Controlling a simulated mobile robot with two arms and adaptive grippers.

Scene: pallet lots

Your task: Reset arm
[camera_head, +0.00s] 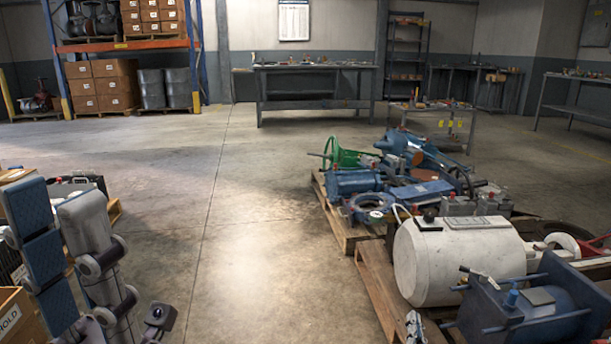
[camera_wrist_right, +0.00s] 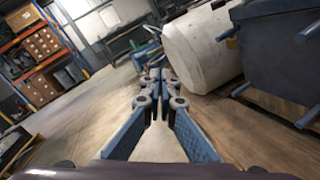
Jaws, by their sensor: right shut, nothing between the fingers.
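The blue and grey jointed parts of my left gripper (camera_head: 62,240) stand large at the lower left of the head view. Its fingertips cannot be told apart clearly, and I see nothing held. The tips of my right gripper (camera_head: 413,325) show at the bottom edge of the head view, in front of the pallet load. In the right wrist view the two fingers of this right gripper (camera_wrist_right: 158,80) meet at their tips, shut and empty.
The white tank (camera_head: 455,262) and a blue machine (camera_head: 535,310) are close on the right. Several blue machine parts (camera_head: 355,182) lie on a pallet behind them. Cardboard boxes (camera_head: 100,85) on a rack and a workbench (camera_head: 315,92) stand far back. The middle floor is clear.

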